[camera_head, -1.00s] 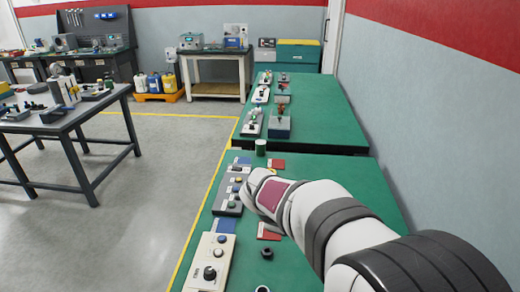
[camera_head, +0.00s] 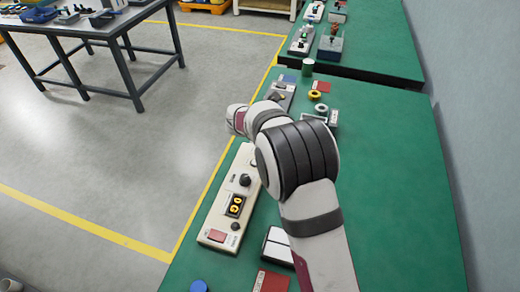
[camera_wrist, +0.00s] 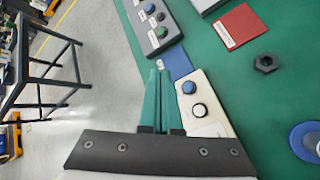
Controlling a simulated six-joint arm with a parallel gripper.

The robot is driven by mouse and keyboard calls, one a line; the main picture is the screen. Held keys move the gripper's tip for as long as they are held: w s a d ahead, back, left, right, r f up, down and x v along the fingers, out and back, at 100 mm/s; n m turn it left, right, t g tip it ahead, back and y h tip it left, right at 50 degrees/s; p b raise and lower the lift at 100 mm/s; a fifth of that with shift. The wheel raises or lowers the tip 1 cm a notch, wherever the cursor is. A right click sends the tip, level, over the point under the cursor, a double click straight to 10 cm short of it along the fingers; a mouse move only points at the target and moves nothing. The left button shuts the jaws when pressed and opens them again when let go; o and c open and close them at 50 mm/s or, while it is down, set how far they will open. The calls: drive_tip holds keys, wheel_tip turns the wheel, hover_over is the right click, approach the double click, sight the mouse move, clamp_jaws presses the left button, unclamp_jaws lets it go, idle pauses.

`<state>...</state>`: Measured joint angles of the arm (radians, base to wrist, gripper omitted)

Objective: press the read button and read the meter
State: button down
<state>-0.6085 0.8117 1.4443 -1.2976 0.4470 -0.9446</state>
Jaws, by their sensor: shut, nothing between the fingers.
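In the head view a cream panel (camera_head: 217,217) lies along the left table edge. It bears a black knob (camera_head: 244,180), a small dark meter display (camera_head: 235,206) with amber characters, perhaps "0G", a dark round button (camera_head: 235,226) and a red patch (camera_head: 217,236). I cannot tell which is the read button. My gripper (camera_wrist: 157,68) shows in the wrist view, its teal fingers shut and empty, beside a cream panel (camera_wrist: 217,118) with a blue button (camera_wrist: 189,87) and a white, black-ringed button (camera_wrist: 200,110). In the head view my arm hides the fingers.
A grey button box (camera_wrist: 158,42) stands just beyond the fingertips. A red card (camera_wrist: 237,26), a black nut (camera_wrist: 265,63) and a blue round part (camera_wrist: 305,140) lie on the green table. The table's right side is clear in the head view (camera_head: 400,190).

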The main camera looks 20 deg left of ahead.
drive_tip(key=shift+f, duration=4.4)
drive_tip(key=shift+f, duration=0.4)
drive_tip(key=shift+f, duration=0.4)
drive_tip(key=shift+r, duration=0.8)
wheel_tip(320, 180, up, 5)
drive_tip(key=shift+r, duration=0.1)
